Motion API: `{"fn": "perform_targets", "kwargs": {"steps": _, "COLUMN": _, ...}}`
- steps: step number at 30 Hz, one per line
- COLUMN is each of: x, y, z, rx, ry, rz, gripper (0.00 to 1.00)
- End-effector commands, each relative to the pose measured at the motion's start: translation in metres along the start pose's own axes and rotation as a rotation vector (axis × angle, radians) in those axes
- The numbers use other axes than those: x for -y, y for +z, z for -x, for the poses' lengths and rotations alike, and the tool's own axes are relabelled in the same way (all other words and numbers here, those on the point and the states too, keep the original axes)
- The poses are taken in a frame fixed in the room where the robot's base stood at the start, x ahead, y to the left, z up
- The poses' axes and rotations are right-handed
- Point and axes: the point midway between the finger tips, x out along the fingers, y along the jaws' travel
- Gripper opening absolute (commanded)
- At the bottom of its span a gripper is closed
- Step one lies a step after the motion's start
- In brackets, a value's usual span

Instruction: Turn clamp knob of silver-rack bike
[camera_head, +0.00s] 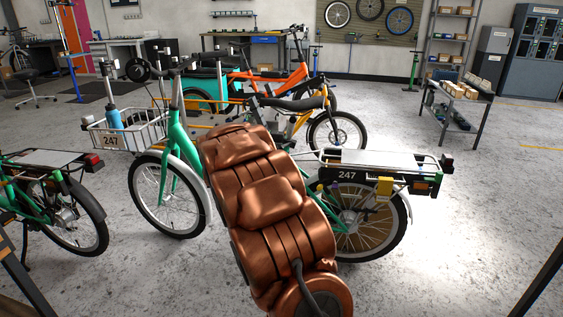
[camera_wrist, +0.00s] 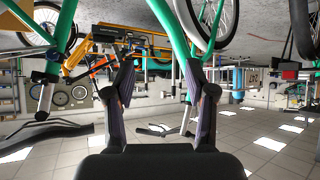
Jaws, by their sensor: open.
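The green bike (camera_head: 176,140) with number 247 stands in the middle of the head view, with a front basket (camera_head: 150,133) and a silver-grey rear rack (camera_head: 385,161). A yellow part (camera_head: 384,187) hangs at the rack's side, and small coloured parts show near its front end. I cannot tell which part, if any, is the clamp knob. My copper arm hides the bike's middle and my gripper in the head view. In the wrist view, which appears upside down, my gripper (camera_wrist: 160,70) is open and empty, with a green bike tube (camera_wrist: 178,32) seen beyond its fingers.
Another green bike (camera_head: 68,205) with a dark rear rack (camera_head: 45,158) stands at the left. An orange bike (camera_head: 268,76) and a dark-seated bike (camera_head: 300,104) stand behind. A small metal table (camera_head: 470,95) is at the right. Floor at right is free.

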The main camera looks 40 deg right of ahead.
Motion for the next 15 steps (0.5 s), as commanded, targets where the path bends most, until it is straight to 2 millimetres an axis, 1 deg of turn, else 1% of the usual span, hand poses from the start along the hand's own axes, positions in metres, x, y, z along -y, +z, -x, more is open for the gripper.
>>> {"fn": "perform_targets", "kwargs": {"steps": 1, "x": -0.014, "y": -0.003, "z": -0.020, "rx": -0.035, "ry": 0.026, "rz": -0.012, "gripper": 0.55}}
{"fn": "perform_targets", "kwargs": {"steps": 3, "x": -0.032, "y": -0.016, "z": -0.040, "rx": -0.101, "ry": 0.065, "rz": -0.024, "gripper": 0.55}}
{"fn": "perform_targets", "kwargs": {"steps": 5, "x": -0.049, "y": -0.022, "z": -0.058, "rx": -0.150, "ry": 0.099, "rz": -0.033, "gripper": 0.55}}
{"fn": "perform_targets", "kwargs": {"steps": 6, "x": -0.060, "y": -0.026, "z": -0.068, "rx": -0.183, "ry": 0.123, "rz": -0.040, "gripper": 0.55}}
{"fn": "perform_targets", "kwargs": {"steps": 8, "x": -0.078, "y": -0.033, "z": -0.083, "rx": -0.235, "ry": 0.160, "rz": -0.048, "gripper": 0.55}}
{"fn": "perform_targets", "kwargs": {"steps": 10, "x": -0.099, "y": -0.038, "z": -0.097, "rx": -0.292, "ry": 0.206, "rz": -0.058, "gripper": 0.55}}
{"fn": "perform_targets", "kwargs": {"steps": 12, "x": -0.121, "y": -0.038, "z": -0.112, "rx": -0.344, "ry": 0.254, "rz": -0.068, "gripper": 0.55}}
{"fn": "perform_targets", "kwargs": {"steps": 14, "x": -0.140, "y": -0.041, "z": -0.122, "rx": -0.391, "ry": 0.297, "rz": -0.077, "gripper": 0.55}}
{"fn": "perform_targets", "kwargs": {"steps": 15, "x": -0.154, "y": -0.040, "z": -0.129, "rx": -0.420, "ry": 0.328, "rz": -0.083, "gripper": 0.55}}
